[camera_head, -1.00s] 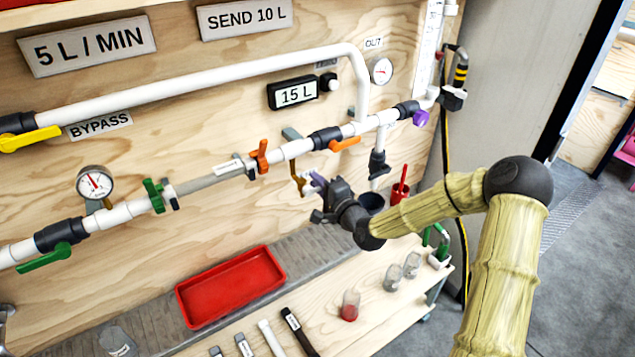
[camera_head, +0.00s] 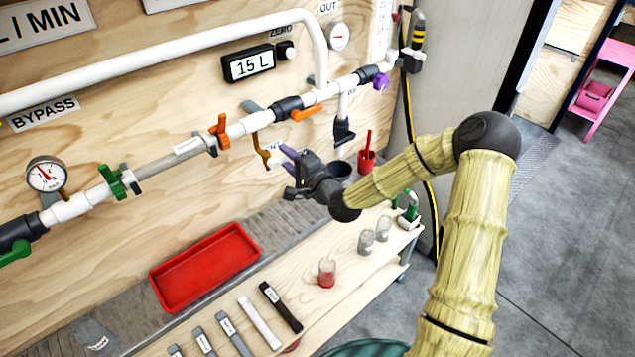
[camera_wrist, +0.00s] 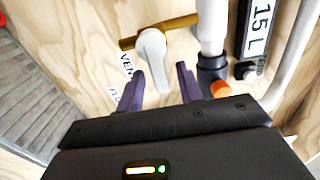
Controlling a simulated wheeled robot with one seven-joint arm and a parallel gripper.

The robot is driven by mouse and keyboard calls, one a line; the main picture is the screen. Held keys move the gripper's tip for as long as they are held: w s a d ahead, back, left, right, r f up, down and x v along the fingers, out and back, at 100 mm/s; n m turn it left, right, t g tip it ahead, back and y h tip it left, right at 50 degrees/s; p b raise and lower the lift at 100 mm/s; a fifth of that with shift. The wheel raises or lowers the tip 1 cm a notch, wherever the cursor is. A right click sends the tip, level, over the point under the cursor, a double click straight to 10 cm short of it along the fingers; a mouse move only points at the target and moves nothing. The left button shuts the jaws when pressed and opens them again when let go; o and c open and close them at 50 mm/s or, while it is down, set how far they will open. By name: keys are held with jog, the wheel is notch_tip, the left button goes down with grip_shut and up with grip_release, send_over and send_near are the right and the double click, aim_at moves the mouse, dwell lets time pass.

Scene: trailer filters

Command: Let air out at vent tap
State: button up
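The vent tap shows in the wrist view as a brass pipe (camera_wrist: 176,29) with a pale grey lever (camera_wrist: 151,58). A partly hidden label beginning "VEN" (camera_wrist: 126,66) is on the board beside it. My gripper (camera_head: 286,160) is just right of the brass tap. In the wrist view my gripper (camera_wrist: 160,75) is open, its two purple fingers apart, with the lever appearing between them. I cannot tell whether they touch it.
The main pipe carries an orange handle (camera_head: 219,132), another orange lever (camera_head: 305,113) and a purple handle (camera_head: 381,82). A display reads 15 L (camera_head: 249,64). Glass jars (camera_head: 366,241) stand on the bench.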

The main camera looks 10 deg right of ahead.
jog(key=p+v, duration=0.2)
jog(key=v, duration=1.3)
jog(key=shift+s, duration=0.1)
